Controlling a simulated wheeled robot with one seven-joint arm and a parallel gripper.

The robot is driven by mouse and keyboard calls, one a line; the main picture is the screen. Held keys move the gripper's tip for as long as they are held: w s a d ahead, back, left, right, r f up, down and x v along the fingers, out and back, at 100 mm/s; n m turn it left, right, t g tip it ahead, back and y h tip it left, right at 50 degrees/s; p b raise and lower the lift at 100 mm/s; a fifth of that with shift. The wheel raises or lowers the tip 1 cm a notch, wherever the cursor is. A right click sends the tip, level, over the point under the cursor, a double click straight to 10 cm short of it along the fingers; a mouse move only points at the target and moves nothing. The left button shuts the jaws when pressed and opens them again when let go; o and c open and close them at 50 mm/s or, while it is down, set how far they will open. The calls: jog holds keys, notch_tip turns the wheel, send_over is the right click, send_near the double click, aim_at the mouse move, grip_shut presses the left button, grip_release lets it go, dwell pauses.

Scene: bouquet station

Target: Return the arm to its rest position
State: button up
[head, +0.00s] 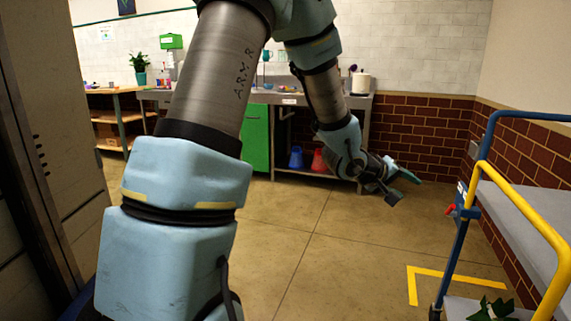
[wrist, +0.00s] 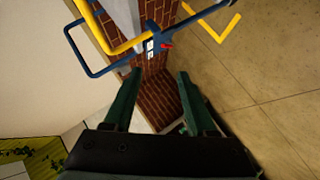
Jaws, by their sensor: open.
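My gripper (head: 398,184) hangs in open air at the end of my raised arm, right of the middle in the head view. In the wrist view its two dark green fingers (wrist: 158,98) stand apart with nothing between them. My large blue and grey arm covers much of the left and centre of the head view. It hides part of the workbench behind it.
A cart with a yellow handle (head: 525,190) and blue posts stands at the right; it also shows in the wrist view (wrist: 97,32). A steel bench (head: 350,102) with blue (head: 296,158) and red (head: 318,161) buckets below stands at the back. Clear floor lies between.

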jog(key=a+f+y, duration=0.2)
jog(key=a+y, duration=0.3)
jog(key=a, duration=0.9)
jog(key=a+f+y, duration=0.3)
jog(key=a+y, duration=0.2)
jog(key=a, duration=0.9)
jog(key=s+a+g+y, duration=0.1)
jog(key=s+a+g, duration=0.2)
jog(key=s+a, duration=0.55)
jog(key=p+v, duration=1.5)
jog(key=shift+w+a+m+g, duration=0.15)
jog(key=shift+w+m+g, duration=0.15)
jog(key=shift+m+g, duration=0.1)
